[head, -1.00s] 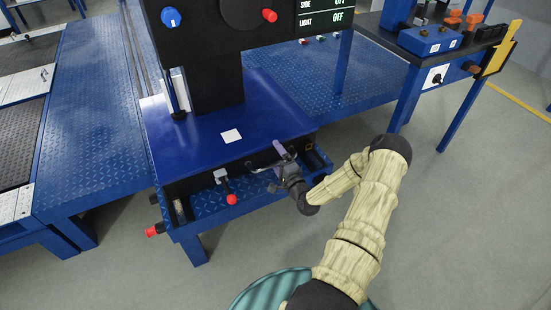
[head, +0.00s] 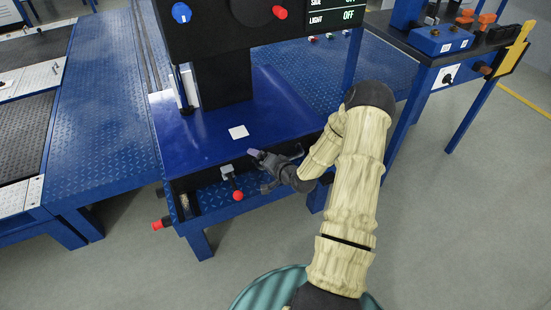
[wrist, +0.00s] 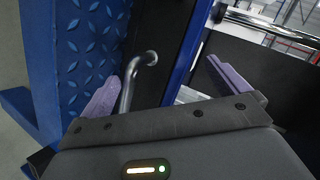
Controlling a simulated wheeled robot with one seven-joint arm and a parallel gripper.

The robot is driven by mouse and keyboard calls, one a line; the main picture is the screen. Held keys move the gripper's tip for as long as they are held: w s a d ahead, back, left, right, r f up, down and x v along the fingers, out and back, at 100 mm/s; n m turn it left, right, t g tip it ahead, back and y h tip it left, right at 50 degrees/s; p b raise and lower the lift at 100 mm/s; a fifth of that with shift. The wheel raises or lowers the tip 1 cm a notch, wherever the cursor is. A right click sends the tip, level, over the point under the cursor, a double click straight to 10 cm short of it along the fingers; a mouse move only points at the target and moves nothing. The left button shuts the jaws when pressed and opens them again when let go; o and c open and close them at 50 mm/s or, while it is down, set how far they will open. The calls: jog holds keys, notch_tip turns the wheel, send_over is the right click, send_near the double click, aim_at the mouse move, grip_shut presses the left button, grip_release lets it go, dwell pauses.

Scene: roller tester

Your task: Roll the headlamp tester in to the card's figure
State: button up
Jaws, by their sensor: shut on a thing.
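The headlamp tester is a dark head with a blue knob and red knob on a black column (head: 226,80), on a blue base (head: 190,135). Its display (head: 335,17) reads LIGHT OFF. A red-knobbed lever (head: 238,195) hangs at the base's front. My gripper (head: 258,157) is at the base's front edge, right of that lever. In the wrist view, a bent chrome handle (wrist: 143,68) stands between the purple pads, near the left one. Their contact is not clear.
The blue tread-plate track (head: 95,130) and dark rollers (head: 20,140) lie to the left. A bench (head: 430,60) with tools and a yellow plate (head: 516,47) stands at the right. Grey floor (head: 450,220) is clear at the front right.

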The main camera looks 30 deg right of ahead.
jog(key=a+r+n, duration=0.1)
jog(key=a+r, duration=0.1)
jog(key=a+r+n+g, duration=0.1)
jog(key=a+r+n, duration=0.1)
jog(key=shift+r, duration=0.3)
jog(key=c, duration=0.8)
jog(key=shift+o, duration=0.2)
jog(key=s+a+r+n+g+h, duration=0.1)
jog(key=s+a+r+n+g, duration=0.1)
jog(key=s, duration=0.5)
jog(key=s+a+r+n+g+h, duration=0.1)
jog(key=s+a+r+n+g, duration=0.2)
jog(key=s+r, duration=0.4)
jog(key=s+a+r+n+g, duration=0.2)
jog(key=s+a+r+g, duration=0.2)
jog(key=s, duration=0.5)
jog(key=shift+s+a+r+n+h, duration=0.2)
jog(key=shift+a+r+n+h, duration=0.2)
jog(key=shift+a, duration=0.15)
